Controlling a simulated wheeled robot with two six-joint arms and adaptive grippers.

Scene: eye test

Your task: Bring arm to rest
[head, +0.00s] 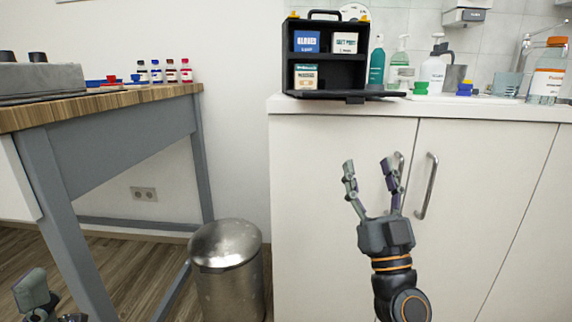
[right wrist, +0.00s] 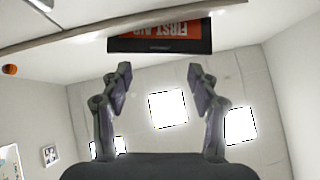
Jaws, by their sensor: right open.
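My right gripper (head: 368,166) points upward in front of the white cabinet in the head view. Its two fingers are spread apart with nothing between them. In the right wrist view the same gripper (right wrist: 160,75) shows open and empty, with the ceiling beyond it. My left gripper (head: 36,294) shows only in part at the lower left corner of the head view. Its opening cannot be made out.
A white cabinet (head: 330,190) has an open black case (head: 330,75) on its counter, with bottles to the right. A metal bin (head: 228,265) stands at the cabinet's left. A wooden-topped table (head: 150,96) is at the left. A red first aid label (right wrist: 160,38) shows overhead in the wrist view.

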